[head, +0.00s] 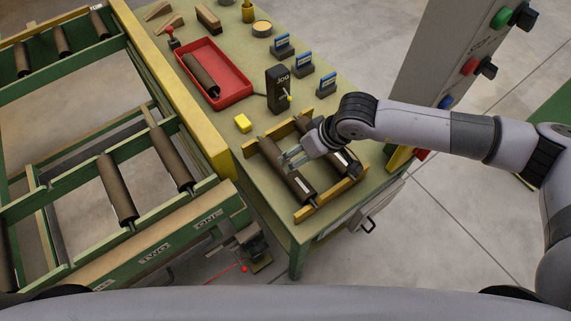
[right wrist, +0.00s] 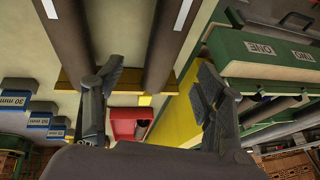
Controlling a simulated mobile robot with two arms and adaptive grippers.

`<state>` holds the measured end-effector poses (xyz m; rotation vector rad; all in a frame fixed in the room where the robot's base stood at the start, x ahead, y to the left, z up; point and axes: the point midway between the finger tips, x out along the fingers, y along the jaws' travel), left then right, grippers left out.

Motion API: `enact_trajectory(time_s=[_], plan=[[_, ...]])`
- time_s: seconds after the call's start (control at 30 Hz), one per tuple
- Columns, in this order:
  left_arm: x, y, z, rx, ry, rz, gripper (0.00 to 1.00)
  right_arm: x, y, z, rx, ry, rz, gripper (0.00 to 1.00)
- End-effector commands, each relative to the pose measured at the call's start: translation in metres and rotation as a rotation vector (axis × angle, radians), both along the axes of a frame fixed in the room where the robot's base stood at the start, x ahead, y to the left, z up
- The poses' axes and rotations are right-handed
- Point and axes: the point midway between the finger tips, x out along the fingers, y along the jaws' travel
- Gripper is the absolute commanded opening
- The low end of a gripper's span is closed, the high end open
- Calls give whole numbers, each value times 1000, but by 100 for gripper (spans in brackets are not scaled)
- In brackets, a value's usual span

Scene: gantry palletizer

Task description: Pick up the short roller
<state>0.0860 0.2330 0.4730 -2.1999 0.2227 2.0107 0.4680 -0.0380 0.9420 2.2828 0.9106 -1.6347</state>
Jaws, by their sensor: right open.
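Two brown rollers lie side by side in a wooden cradle (head: 318,206) on the green table. The left one (head: 274,164) is partly under my right gripper (head: 290,157), and the other one (head: 345,158) is partly covered by my wrist. Both also show in the right wrist view, as the left roller (right wrist: 75,45) and the right roller (right wrist: 165,45). Another roller (head: 201,75) lies in a red tray. I cannot tell for sure which one is the short roller. My right gripper is open and empty, its fingers spread above the cradle. My left gripper is not in view.
A green and yellow conveyor (head: 185,100) runs along the left. A control post (head: 440,50) rises at the right.

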Motion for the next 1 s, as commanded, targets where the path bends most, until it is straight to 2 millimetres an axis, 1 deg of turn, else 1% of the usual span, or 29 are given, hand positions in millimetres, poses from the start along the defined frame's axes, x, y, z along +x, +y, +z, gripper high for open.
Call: enact_trajectory(time_s=[0.03,0.13,0.3,0.43,0.57,0.6,0.7,0.8,1.0], plan=[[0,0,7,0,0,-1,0,0,4,-6,0,4,0,64],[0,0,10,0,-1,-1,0,4,9,-20,1,3,-1,64],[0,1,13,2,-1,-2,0,6,14,-29,2,1,0,64],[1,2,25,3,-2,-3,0,7,21,-38,2,4,0,64],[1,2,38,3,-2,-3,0,8,30,-54,1,5,-1,64],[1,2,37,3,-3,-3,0,11,32,-61,2,3,-1,64],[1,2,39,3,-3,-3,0,13,34,-70,1,2,-1,64],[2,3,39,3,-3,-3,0,14,36,-75,3,1,-1,64],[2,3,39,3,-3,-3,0,14,36,-75,3,1,-1,64]])
